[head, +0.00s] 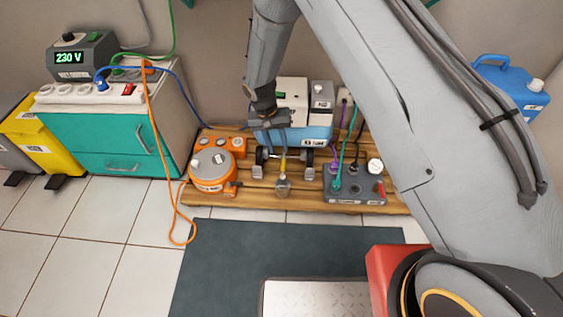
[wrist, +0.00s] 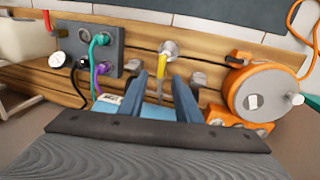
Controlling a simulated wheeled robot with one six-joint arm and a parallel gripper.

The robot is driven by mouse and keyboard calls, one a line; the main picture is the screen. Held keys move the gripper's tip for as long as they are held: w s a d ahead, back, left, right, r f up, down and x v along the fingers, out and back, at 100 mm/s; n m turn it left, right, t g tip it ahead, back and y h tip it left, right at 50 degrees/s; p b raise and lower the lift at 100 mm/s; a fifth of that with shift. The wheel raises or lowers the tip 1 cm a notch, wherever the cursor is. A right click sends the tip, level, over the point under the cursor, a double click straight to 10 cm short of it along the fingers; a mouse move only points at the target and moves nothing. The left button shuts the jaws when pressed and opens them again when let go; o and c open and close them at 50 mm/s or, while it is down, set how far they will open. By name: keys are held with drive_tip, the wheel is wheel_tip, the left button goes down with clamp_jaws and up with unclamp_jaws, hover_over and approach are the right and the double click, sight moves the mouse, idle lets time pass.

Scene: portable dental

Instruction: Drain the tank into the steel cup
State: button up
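The blue tank (head: 312,134) with a white label sits on the wooden pallet. The cup's contents are unclear.
An orange round unit (head: 212,170) with an orange hose stands left on the pallet (head: 240,196). A grey panel (head: 355,196) with plugs and a gauge stands right. A teal cabinet (head: 110,135) is at the left. A dark mat (head: 230,255) lies in front.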

sight(283, 164)
drive_tip(key=shift+d+f+b, duration=0.25)
drive_tip(key=shift+f+b, duration=0.05)
drive_tip(key=shift+f, duration=1.2)
drive_tip(key=shift+d+f+b, duration=0.2)
drive_tip(key=shift+f+b, duration=0.05)
drive_tip(key=shift+f, duration=1.3)
drive_tip(key=shift+d+f+b, duration=0.25)
drive_tip(key=shift+f+b, duration=0.05)
drive_tip(key=shift+f, duration=1.2)
clamp_jaws()
